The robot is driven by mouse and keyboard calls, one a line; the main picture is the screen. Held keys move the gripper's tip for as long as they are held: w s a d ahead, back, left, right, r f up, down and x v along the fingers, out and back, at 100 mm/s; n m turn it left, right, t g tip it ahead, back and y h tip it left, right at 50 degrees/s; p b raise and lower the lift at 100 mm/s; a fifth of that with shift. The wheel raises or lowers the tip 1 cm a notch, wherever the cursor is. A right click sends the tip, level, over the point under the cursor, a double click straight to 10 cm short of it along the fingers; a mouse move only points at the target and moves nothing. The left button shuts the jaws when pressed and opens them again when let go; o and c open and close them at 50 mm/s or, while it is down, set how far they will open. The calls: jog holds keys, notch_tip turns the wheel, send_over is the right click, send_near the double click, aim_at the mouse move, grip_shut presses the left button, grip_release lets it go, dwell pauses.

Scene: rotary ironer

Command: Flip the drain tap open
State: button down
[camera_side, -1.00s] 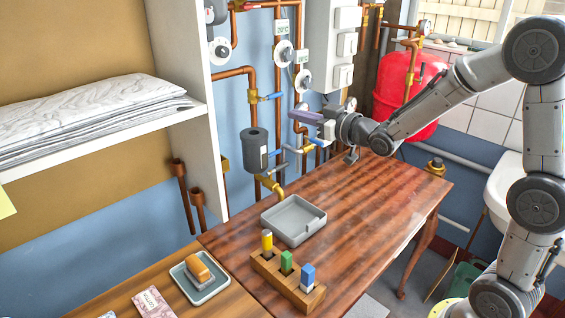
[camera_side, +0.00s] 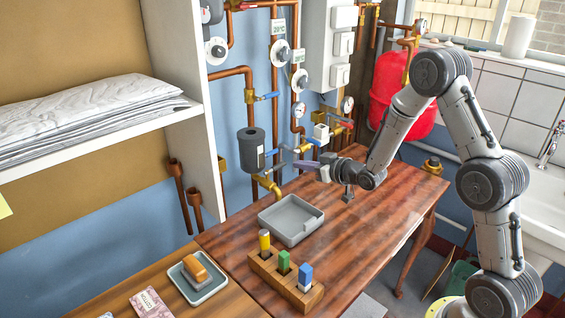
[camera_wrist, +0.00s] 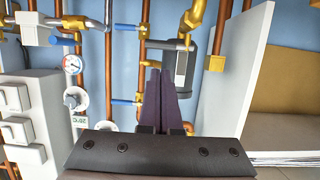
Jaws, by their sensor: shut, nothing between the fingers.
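In the side view a brass spout (camera_side: 268,184), which looks like the drain tap's outlet, bends down behind the grey tray, below a dark grey cylinder (camera_side: 252,149). Several blue levers sit on the pipes around it, and I cannot tell surely which belongs to the drain tap. My gripper (camera_side: 297,164) is shut and empty, its purple fingers pointing left toward the pipework, just right of the cylinder and spout. In the upside-down wrist view the shut fingers (camera_wrist: 160,72) appear beside the cylinder (camera_wrist: 184,66), with the brass spout (camera_wrist: 196,14) above. Contact with a lever is not clear.
A grey tray (camera_side: 305,225) lies on the wooden table (camera_side: 355,225) below the spout. A wooden block (camera_side: 262,267) with coloured pieces stands in front. Copper pipes, gauges and a white box (camera_side: 330,50) crowd the wall. A white shelf panel (camera_side: 205,130) stands left.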

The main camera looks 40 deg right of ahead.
aim_at(279, 165)
jog(key=x, duration=1)
